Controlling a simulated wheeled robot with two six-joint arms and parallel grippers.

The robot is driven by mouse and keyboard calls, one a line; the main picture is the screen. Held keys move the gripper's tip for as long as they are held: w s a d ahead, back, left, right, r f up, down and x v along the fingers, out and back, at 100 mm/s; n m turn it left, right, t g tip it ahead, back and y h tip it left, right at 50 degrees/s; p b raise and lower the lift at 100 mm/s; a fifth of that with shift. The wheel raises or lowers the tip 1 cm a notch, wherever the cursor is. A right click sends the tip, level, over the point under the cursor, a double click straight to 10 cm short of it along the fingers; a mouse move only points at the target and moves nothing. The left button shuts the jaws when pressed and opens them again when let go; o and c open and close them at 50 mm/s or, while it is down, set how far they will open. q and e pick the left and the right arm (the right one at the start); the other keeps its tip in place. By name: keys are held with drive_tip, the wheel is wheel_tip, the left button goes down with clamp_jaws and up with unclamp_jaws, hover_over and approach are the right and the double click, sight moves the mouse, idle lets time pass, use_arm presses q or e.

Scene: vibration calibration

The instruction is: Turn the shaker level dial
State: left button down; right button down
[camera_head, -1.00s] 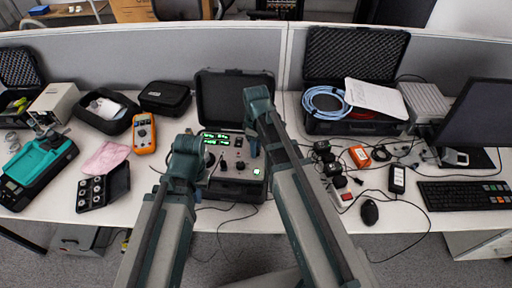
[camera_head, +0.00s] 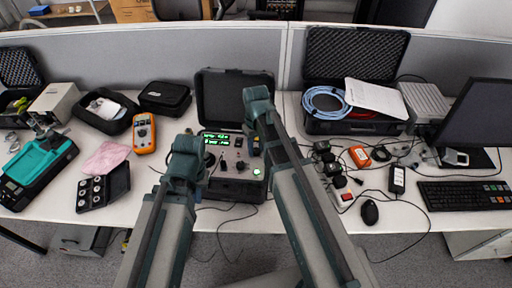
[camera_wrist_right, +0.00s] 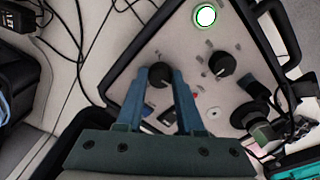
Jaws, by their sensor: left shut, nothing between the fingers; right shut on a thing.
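The shaker controller panel (camera_head: 228,180) lies in an open black case at the middle of the desk, with green lit readouts (camera_head: 215,138). In the right wrist view, my right gripper (camera_wrist_right: 170,72) is shut on a black dial (camera_wrist_right: 160,74) on the panel, one finger on each side. A second black dial (camera_wrist_right: 222,64) sits beside it, free. A green-lit round button (camera_wrist_right: 204,16) is near the panel edge. In the head view, my right gripper (camera_head: 254,148) reaches the panel's right side. My left gripper (camera_head: 205,160) is shut and empty at the left side; its tips are hard to see.
An orange multimeter (camera_head: 144,133), a pink cloth (camera_head: 106,157) and a black tray of round parts (camera_head: 103,189) lie left. Cables, a mouse (camera_head: 370,212) and a keyboard (camera_head: 464,195) lie right. A grey partition (camera_head: 230,48) stands behind.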

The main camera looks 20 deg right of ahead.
sight(256, 150)
drive_tip(key=m, duration=0.6)
drive_tip(key=shift+m, duration=0.4)
idle(0.4)
drive_tip(key=c, duration=0.5)
unclamp_jaws()
drive_tip(key=shift+r, duration=0.15)
wheel_tip(256, 150, up, 14)
drive_tip(key=p, duration=1.3)
drive_tip(key=shift+f+p, duration=0.25)
drive_tip(key=shift+p, duration=0.15)
